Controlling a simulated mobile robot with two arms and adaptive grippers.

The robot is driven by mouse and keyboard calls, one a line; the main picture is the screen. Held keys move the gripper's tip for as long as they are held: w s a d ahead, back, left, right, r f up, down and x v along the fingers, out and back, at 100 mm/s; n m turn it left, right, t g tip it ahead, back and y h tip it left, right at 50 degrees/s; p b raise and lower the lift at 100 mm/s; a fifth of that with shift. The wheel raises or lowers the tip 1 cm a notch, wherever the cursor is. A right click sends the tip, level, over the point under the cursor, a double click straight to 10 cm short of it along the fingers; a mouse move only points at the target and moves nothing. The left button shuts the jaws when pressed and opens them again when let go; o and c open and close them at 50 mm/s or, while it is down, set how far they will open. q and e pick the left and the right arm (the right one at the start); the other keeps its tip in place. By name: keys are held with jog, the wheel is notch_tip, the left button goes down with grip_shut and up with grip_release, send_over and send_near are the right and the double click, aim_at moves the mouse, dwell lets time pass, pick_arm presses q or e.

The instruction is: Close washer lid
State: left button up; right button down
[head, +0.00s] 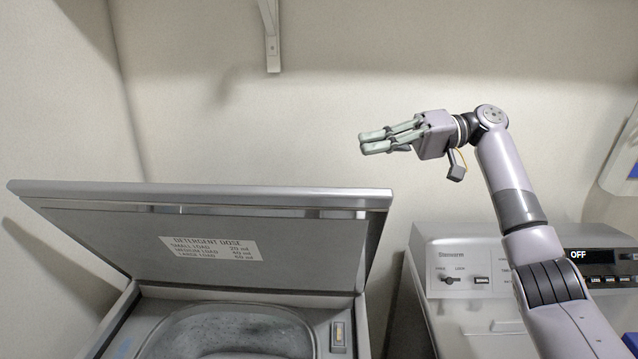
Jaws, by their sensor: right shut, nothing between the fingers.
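The washer lid (130,232) stands raised and tilted back at the lower left in the head view, with a detergent dose label (210,248) on its inner face. Below it, the washer (343,350) shows its top rim and part of the open tub (230,335). My right gripper (362,143) is shut and empty. It is in the air above the lid's upper right corner, pointing left, apart from the lid. My left gripper is not in view.
A second appliance with a control panel (455,255) and a display reading OFF stands at the right, partly behind my right arm. A wall bracket (272,40) hangs at the top. The wall is close behind. The air left of my gripper is clear.

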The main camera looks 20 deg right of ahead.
jog(key=a+f+p, duration=0.1)
jog(key=a+p, duration=0.1)
jog(key=a, duration=0.1)
jog(key=s+a+p, duration=0.1)
jog(key=a+p, duration=0.1)
jog(key=a, duration=0.2)
jog(key=a+f+p, duration=0.1)
jog(key=a+p, duration=0.1)
jog(key=a, duration=0.1)
jog(key=shift+s+a+f, duration=0.3)
jog(key=shift+a, duration=0.05)
jog(key=shift+s, duration=0.1)
jog(key=shift+a+f, duration=0.15)
